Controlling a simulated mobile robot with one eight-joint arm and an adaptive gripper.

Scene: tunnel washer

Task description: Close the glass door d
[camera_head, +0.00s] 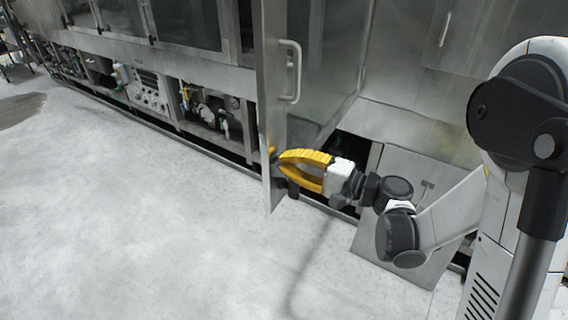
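The glass door (269,100) stands swung out from the washer and is seen almost edge-on, with its narrow metal edge facing me. A D-shaped metal handle (292,72) is on its right face. My gripper (282,164) has yellow fingers that come together at the tips, with a gap between them further back. The tips are at the lower right face of the door, below the handle, and seem to touch it. Nothing shows held between the fingers. The door's left face is mostly hidden.
The washer opening (335,60) is right of the door, with a dark gap below and a grey metal panel (405,190) at its foot. Left of the door, the machine front has open bays with pipes and valves (210,110). The pale floor (130,220) in front is clear.

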